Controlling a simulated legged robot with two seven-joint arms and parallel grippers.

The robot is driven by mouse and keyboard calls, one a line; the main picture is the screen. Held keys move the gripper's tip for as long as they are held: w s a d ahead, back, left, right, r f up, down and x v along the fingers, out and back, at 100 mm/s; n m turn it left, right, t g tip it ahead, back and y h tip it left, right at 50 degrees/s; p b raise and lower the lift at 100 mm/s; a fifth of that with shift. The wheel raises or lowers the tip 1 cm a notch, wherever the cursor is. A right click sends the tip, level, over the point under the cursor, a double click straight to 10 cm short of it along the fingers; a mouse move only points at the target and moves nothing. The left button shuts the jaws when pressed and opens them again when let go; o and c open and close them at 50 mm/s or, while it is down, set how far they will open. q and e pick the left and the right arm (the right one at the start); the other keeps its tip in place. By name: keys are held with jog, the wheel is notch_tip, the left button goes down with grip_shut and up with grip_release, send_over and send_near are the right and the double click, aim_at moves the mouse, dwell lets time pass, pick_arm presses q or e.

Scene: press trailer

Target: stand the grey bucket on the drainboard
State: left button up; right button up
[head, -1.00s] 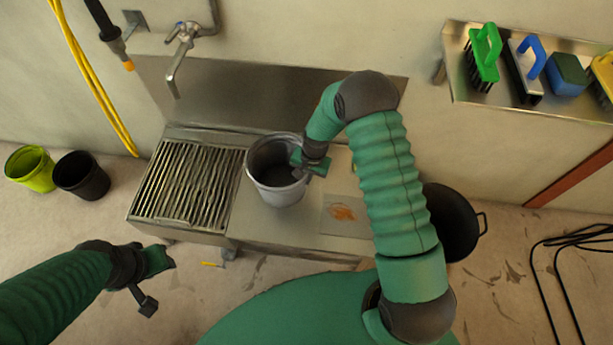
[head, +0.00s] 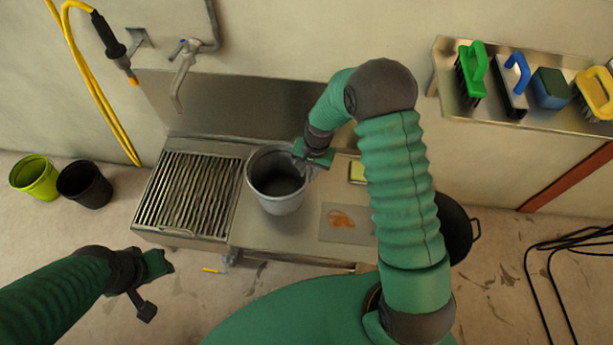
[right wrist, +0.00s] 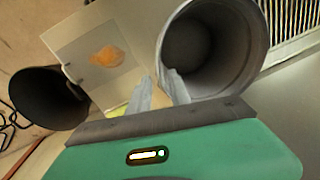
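The grey bucket (head: 281,196) stands upright on the flat steel bench top, just right of the slatted drainboard (head: 147,212). In the right wrist view the bucket (right wrist: 232,50) opens toward the camera and looks empty. My right gripper (head: 317,168) is at the bucket's back right rim. In the right wrist view its two fingers (right wrist: 160,88) are apart, close to the rim; whether they touch it is unclear. My left gripper (head: 163,284) is low at the left, in front of the bench and away from the bucket; its finger opening is not clear.
A stained sheet (head: 347,222) and a yellow sponge (head: 357,172) lie on the bench right of the bucket. A tap (head: 183,75) hangs over the back. A black bucket (head: 455,228) stands right of the bench. The drainboard slats are clear.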

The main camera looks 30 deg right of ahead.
jog(key=s+a+r+n+t+h, duration=0.1)
jog(key=s+a+r+n, duration=0.2)
jog(key=s+r+n, duration=0.35)
jog(key=s+a+r+n+t, duration=0.1)
jog(key=s+a+r+n, duration=0.15)
jog(key=s+r, duration=0.6)
notch_tip(320, 180, up, 21)
jog(key=p, duration=2.1)
jog(key=shift+s+d, duration=0.25)
jog(key=shift+s, duration=0.1)
jog(key=shift+w, duration=0.1)
